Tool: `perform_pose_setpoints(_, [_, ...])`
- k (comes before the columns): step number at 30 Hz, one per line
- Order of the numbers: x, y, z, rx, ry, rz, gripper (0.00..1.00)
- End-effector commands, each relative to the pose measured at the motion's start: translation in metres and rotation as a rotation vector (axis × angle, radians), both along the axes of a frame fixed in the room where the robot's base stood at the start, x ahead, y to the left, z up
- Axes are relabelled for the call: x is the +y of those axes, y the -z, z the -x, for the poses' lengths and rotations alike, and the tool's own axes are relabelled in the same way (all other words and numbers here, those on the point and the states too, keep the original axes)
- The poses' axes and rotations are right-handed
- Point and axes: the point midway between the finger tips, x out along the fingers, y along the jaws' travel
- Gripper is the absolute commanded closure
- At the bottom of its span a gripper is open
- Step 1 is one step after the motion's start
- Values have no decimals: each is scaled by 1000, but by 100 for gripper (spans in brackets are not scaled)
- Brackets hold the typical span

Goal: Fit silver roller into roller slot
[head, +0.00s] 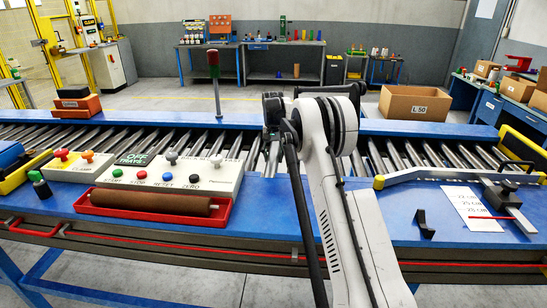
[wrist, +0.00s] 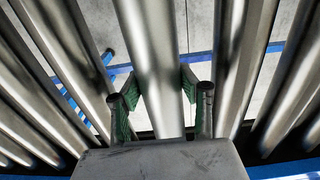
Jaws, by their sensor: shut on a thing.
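In the wrist view my gripper (wrist: 161,95) is shut on a silver roller (wrist: 158,45), with a green-padded finger against each side. The roller runs up the picture, between other silver rollers, with gaps beside it that show the pale floor. In the head view my arm reaches over the conveyor's roller bed (head: 185,140). I cannot make out the roller slot or the roller's ends, nor tell whether the roller is seated.
A blue front rail (head: 262,205) carries a button panel (head: 165,178), a red tray with a brown roller (head: 150,202), and a yellow-and-grey measuring fixture (head: 455,175). A cardboard box (head: 415,103) stands behind the bed at right. A signal post (head: 215,85) stands at back left.

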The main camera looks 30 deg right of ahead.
Motion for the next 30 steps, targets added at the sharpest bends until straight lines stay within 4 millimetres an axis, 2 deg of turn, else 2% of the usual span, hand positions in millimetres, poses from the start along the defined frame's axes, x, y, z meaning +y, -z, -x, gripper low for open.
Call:
perform_pose_setpoints(7, [0, -1, 0, 0, 0, 0, 100])
perform_pose_setpoints(8, [0, -1, 0, 0, 0, 0, 63])
perform_pose_setpoints(13, [0, 0, 0, 0, 0, 0, 42])
perform_pose_setpoints(23, [0, -4, 0, 0, 0, 0, 42])
perform_pose_setpoints(26, [0, -14, 0, 0, 0, 0, 42])
perform_pose_setpoints(30, [0, -39, 0, 0, 0, 0, 42])
